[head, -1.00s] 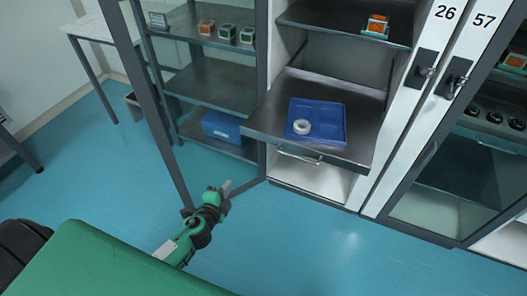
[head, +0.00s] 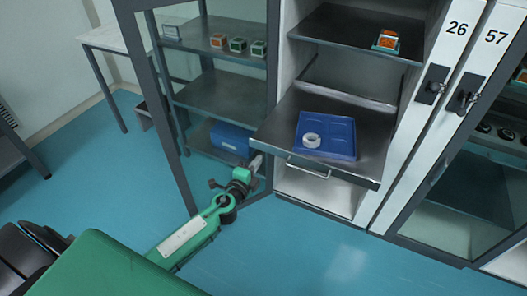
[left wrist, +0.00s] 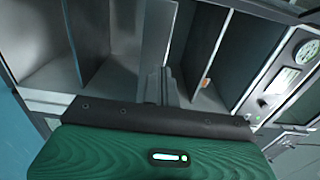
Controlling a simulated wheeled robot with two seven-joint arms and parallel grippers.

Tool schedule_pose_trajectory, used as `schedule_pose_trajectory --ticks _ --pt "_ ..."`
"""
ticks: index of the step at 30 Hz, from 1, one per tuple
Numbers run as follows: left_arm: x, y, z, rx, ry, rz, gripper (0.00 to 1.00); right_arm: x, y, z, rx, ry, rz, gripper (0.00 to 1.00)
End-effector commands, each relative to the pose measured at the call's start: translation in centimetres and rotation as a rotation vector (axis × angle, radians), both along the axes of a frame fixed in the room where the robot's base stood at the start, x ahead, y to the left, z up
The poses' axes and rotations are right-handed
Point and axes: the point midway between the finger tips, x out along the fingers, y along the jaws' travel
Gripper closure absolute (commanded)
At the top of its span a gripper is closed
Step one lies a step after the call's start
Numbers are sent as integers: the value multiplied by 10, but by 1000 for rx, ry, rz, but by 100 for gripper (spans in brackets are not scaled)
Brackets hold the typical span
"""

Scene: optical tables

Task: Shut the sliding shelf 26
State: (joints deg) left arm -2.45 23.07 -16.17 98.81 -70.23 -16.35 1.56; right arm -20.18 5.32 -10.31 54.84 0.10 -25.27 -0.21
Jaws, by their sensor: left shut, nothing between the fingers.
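The sliding shelf (head: 275,138) of cabinet 26 is a dark metal board, pulled out past the cabinet front in the head view. It has a bar handle (head: 308,171) on its front edge. A blue tray (head: 338,149) with a white ring (head: 311,141) in it rests on the shelf. My left gripper (head: 256,162) is shut and empty, near the shelf's front left corner and left of the handle. I cannot tell whether it touches the shelf. Its fingers also show in the left wrist view (left wrist: 162,86). My right gripper is not in view.
The cabinet's open glass door (head: 165,120) stands to the left. A fixed upper shelf (head: 345,27) holds an orange and green item (head: 387,41). Closed cabinet 57 (head: 450,200) is at the right. The blue floor in front is clear.

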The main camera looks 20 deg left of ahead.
Motion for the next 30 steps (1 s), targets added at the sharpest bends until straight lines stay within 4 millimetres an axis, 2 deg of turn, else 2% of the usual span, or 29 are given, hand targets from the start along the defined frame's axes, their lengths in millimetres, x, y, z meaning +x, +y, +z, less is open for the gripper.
schedule_pose_trajectory --ticks 6,11,30 --pt "32 -1 1 0 0 -1 100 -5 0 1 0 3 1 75" --pt "46 -2 1 -1 0 -1 100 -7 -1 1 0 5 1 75" --pt "56 -2 0 -2 -1 0 100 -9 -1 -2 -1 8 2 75"
